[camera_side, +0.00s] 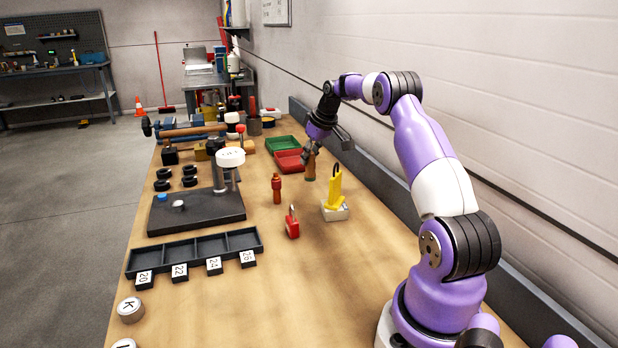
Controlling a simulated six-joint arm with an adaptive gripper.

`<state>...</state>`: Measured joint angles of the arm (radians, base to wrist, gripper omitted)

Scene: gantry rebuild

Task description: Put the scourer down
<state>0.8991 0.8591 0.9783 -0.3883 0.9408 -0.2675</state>
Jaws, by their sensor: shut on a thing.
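My gripper (313,152) is at the far right side of the wooden bench, pointing down. It is shut on a small upright thing with a brown body and a darker, greenish lower end, which I take to be the scourer (310,168). The fingers cover its top. I cannot tell from this view whether its lower end touches the bench top or hangs just above it.
Left of my gripper are a red tray (289,161) and a green tray (282,143). Nearer stand a yellow tool on a white block (335,211), a red-brown bottle-like piece (276,188) and a red padlock (292,223). The bench's near middle (270,300) is clear.

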